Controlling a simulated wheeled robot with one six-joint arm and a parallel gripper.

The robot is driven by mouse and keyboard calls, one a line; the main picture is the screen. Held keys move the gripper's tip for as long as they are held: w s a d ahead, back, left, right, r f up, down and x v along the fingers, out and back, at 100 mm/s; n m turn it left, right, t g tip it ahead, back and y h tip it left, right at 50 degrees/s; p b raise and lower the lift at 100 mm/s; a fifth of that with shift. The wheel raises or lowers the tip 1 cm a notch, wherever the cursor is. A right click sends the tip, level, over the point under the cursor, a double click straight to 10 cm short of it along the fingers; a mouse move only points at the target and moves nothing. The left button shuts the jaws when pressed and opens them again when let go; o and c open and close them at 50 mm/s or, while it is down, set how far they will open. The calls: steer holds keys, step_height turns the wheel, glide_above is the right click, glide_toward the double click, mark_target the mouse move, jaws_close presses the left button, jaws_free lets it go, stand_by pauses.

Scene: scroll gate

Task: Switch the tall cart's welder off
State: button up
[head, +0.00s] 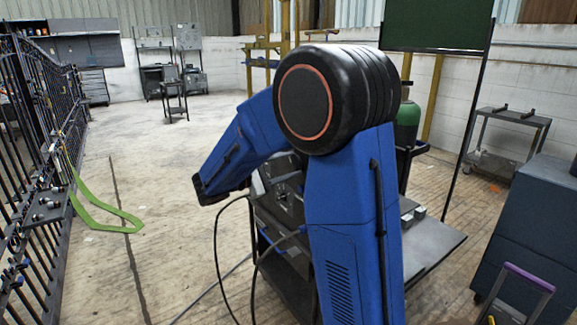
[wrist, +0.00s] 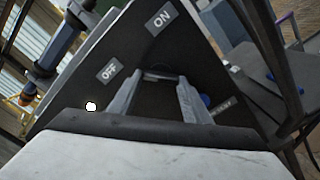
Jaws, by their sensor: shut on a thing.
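The welder's dark front panel (wrist: 205,60) fills the middle of the wrist view and looks tilted there. It carries an ON label (wrist: 160,19) and an OFF label (wrist: 107,71). A small round light (wrist: 91,106) below OFF glows white. My gripper (wrist: 159,78) is at the panel, its two fingers closed around a dark switch handle (wrist: 157,73) that is mostly hidden between the tips. Which label the handle points at is hard to tell. In the head view the welder (head: 285,200) stands on the cart (head: 440,247), largely hidden behind my blue arm; my fingertips cannot be made out there.
A green gas cylinder (head: 408,126) stands behind my arm. Cables (head: 216,250) hang to the floor. A black barred gate (head: 35,130) with a green strap (head: 105,215) is at left. A blue cabinet (head: 535,225) is at right. The floor between gate and cart is open.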

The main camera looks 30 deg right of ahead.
steer(key=shift+f, duration=0.1)
stand_by(0.3)
steer(key=o, duration=1.1)
steer(key=shift+a, duration=0.2)
steer(key=a, duration=1.7)
steer(key=shift+s, duration=0.3)
steer(key=s+d+f+m+g+y, duration=0.1)
steer(key=s+d+f+m+y, duration=0.15)
steer(key=s+d+y, duration=0.45)
steer(key=s+d+f+m+g+y, duration=0.1)
steer(key=s+d+f+y, duration=0.15)
steer(key=s, duration=0.85)
steer(key=s+a+f+m+t+y, duration=0.1)
steer(key=s+a+f+t+y, duration=0.1)
steer(key=s, duration=0.2)
steer(key=s+a+f+m+t+y, duration=0.2)
steer(key=s+a+y, duration=0.1)
steer(key=s, duration=0.1)
steer(key=s+a+f+m+t+y, duration=0.1)
steer(key=s+a+m+t+y, duration=0.1)
steer(key=s+a+y, duration=0.1)
steer(key=shift+s+a+f+y, duration=0.15)
steer(key=shift+s+f+y, duration=0.1)
steer(key=shift+s+f, duration=0.25)
